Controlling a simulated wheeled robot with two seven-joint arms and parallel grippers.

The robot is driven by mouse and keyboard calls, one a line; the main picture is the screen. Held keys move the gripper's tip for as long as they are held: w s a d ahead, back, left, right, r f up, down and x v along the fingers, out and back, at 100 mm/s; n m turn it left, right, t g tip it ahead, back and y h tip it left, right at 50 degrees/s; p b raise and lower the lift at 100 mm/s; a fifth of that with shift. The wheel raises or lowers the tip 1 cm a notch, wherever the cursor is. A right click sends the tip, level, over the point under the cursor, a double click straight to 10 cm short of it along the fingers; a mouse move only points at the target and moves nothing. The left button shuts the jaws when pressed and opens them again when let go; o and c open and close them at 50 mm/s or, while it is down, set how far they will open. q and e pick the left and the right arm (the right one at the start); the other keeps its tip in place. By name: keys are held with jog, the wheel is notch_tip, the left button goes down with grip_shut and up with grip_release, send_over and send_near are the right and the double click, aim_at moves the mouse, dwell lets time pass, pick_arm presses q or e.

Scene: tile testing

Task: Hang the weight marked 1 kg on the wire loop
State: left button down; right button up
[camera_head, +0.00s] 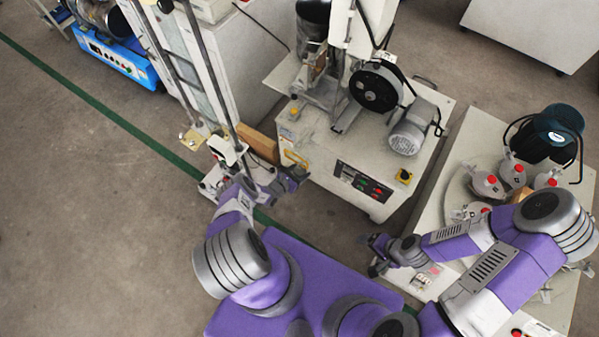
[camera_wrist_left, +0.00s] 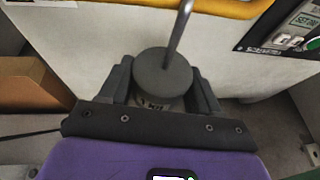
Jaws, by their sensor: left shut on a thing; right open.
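The weight (camera_wrist_left: 160,78) is a dark grey cylinder with a thin metal rod rising from its top, seen in the left wrist view. A marking that seems to read "1 kg" is partly visible on its side. My left gripper (camera_wrist_left: 162,98) is shut on the weight, with one finger on each side. In the head view, my left gripper (camera_head: 273,186) is beside the base of the tall rod frame; the weight is hard to make out there. My right gripper (camera_head: 378,255) is open near the right bench. I cannot make out the wire loop.
The tall frame (camera_head: 215,85) with vertical rods stands at the upper left of my left gripper. A machine cabinet (camera_head: 330,165) with a motor and control panel is close on the right. The right bench (camera_head: 455,170) holds several red-topped flasks. The floor at left is clear.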

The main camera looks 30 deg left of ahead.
pick_arm(q)
jog(key=shift+s+d+f, duration=0.15)
jog(key=shift+s+f, duration=0.1)
jog(key=shift+f, duration=0.2)
jog(key=shift+c, duration=0.7)
grip_release()
jog(key=shift+w, duration=0.1)
jog(key=shift+f, duration=0.1)
jog(key=p+v, duration=0.2)
jog(key=v, duration=0.1)
jog(key=p+v, duration=0.1)
jog(key=v, duration=0.2)
jog(key=shift+s+r+p, duration=0.3)
jog(key=shift+r+p, duration=0.05)
jog(key=shift+p, duration=0.05)
jog(key=shift+s+r, duration=0.1)
jog(key=shift+s, duration=0.3)
